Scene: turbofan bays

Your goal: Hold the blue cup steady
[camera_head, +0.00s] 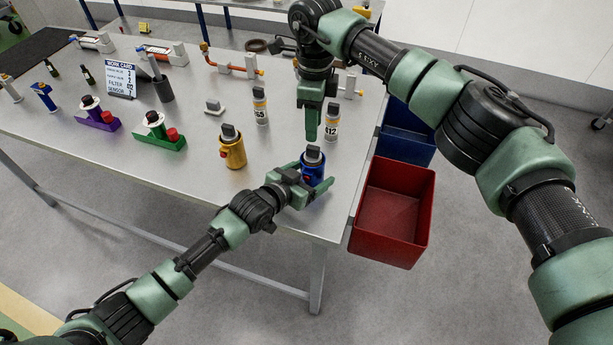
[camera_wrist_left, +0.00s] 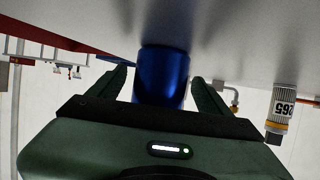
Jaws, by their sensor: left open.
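The blue cup (camera_head: 314,174) stands upright near the right end of the metal table, with a dark grey piece in its top. My left gripper (camera_head: 308,178) is open around it, one finger on each side. In the left wrist view the blue cup (camera_wrist_left: 162,76) sits between the two fingers, with a gap on both sides. My right gripper (camera_head: 312,134) points down above the table, behind the blue cup and beside the canister marked 412 (camera_head: 331,124). Its fingers are seen edge-on, so their opening is hidden.
A yellow cup (camera_head: 232,150) stands left of the blue cup, and another labelled canister (camera_head: 260,106) stands behind. A red bin (camera_head: 391,212) and a blue bin (camera_head: 408,137) are on the floor off the table's right edge.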

